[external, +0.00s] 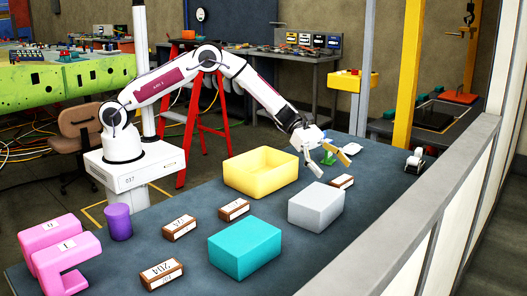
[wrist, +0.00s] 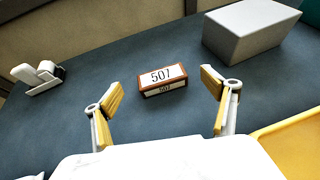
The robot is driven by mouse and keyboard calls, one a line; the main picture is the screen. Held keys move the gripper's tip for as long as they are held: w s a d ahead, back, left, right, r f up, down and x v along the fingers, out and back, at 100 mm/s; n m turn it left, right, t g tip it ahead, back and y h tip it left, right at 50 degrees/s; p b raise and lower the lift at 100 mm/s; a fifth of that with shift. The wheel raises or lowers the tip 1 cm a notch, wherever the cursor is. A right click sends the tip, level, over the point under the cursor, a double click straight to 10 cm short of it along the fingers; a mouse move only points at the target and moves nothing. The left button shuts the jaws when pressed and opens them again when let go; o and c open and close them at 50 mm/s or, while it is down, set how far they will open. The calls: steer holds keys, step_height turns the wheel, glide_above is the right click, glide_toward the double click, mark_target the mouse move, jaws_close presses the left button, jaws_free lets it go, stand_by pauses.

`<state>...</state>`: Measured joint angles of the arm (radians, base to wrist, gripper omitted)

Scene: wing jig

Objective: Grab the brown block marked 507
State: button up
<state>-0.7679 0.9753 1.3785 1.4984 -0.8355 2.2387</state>
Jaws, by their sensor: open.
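In the wrist view a brown block (wrist: 163,78) with white faces lies on the dark table, its label reading like 507 or 501. It lies ahead of my gripper (wrist: 164,98), roughly centred between the two yellow-padded fingers and a little beyond their tips. The fingers are wide apart with nothing between them. In the external view my gripper (external: 329,163) is above the table, and a brown block (external: 341,181) lies just below and to its right; its marking is too small to read there.
A grey block (external: 316,207), a yellow bin (external: 261,172) and a teal box (external: 245,248) stand near. Other marked brown blocks (external: 162,273) lie to the left. A white device (wrist: 38,77) stands left in the wrist view. A low wall (external: 415,215) runs along the table's right side.

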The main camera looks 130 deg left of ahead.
mark_target(340, 179)
steer(key=shift+f, duration=0.1)
steer(key=shift+w+f, duration=0.1)
steer(key=shift+f, duration=0.45)
steer(key=shift+x, duration=2.35)
steer(key=shift+r, duration=0.1)
steer(key=c, duration=1.2)
